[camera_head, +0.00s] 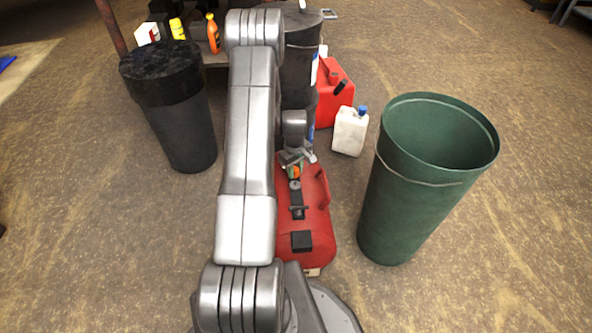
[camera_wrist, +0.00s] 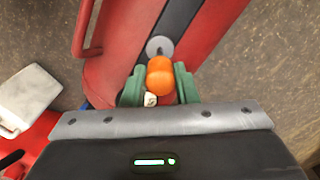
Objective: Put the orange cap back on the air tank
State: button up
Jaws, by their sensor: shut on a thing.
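The red air tank (camera_head: 318,225) lies on the floor in front of me, with black fittings along its top. In the wrist view the tank (camera_wrist: 215,35) fills the upper middle, and a round grey fitting (camera_wrist: 159,46) shows on its top. My gripper (camera_wrist: 160,85) has green fingers shut on the orange cap (camera_wrist: 160,72). The cap is just beside the grey fitting in that view; whether it touches the tank, I cannot tell. In the head view the orange cap (camera_head: 294,171) is small and partly hidden by my gripper (camera_head: 293,165).
A green bin (camera_head: 405,210) stands right of the tank. A white jug (camera_head: 350,132) and a red fuel can (camera_head: 336,90) stand behind it. A black bin (camera_head: 180,125) is at left. Dark drums (camera_head: 302,75) stand behind my arm.

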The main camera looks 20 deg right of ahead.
aim_at(295, 177)
jog(key=shift+f+b, duration=0.95)
jog(key=shift+f, duration=1.25)
jog(key=shift+f+b, duration=0.6)
jog(key=shift+b, duration=0.2)
jog(key=o, duration=0.8)
jog(key=shift+c, duration=0.2)
jog(key=shift+r+p, duration=3.05)
jog(key=shift+r, duration=2.5)
